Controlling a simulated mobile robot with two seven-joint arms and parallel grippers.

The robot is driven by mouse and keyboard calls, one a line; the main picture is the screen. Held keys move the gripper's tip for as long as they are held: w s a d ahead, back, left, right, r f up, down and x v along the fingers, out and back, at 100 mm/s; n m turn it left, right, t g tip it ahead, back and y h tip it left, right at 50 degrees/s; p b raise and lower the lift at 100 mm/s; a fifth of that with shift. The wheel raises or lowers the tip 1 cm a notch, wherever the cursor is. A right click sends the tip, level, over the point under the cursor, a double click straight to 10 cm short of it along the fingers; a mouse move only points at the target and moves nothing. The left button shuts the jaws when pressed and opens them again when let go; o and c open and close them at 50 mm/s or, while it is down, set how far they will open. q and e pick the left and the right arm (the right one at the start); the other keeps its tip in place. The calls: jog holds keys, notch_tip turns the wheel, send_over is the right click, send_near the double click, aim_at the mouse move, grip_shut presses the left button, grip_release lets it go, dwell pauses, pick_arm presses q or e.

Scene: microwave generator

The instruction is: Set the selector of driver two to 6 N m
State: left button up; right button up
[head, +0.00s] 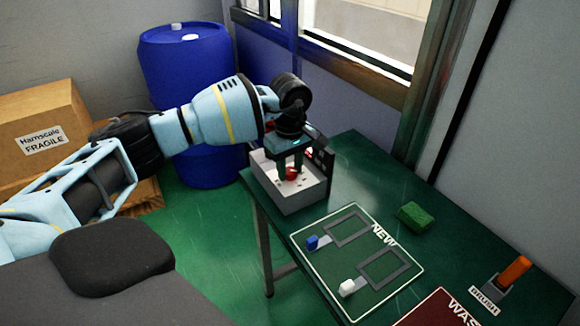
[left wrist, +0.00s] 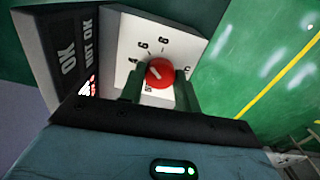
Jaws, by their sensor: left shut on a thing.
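A light grey box (head: 303,198) with a white top plate stands at the table's far left corner. Its red selector knob (head: 291,174) sits between the fingers of my left gripper (head: 289,166). In the left wrist view the red knob (left wrist: 160,73) shows a short white mark, with the fingers shut on its two sides. Printed numbers, two of them like 6 and 8, ring the knob on the white dial plate (left wrist: 152,30). The fingers hide part of the dial, and I cannot tell which number the mark meets. No driver number is readable. My right gripper is not seen.
A dark panel (left wrist: 65,50) marked OK and NOT OK stands beside the dial. On the green table lie a NEW mat (head: 393,292) with two framed parts, a green sponge (head: 414,216) and an orange-handled brush (head: 515,271). A blue drum (head: 190,65) stands behind my arm.

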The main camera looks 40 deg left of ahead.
aim_at(290, 171)
pick_arm(q)
jog(key=o, duration=1)
jog(key=shift+r, duration=3.95)
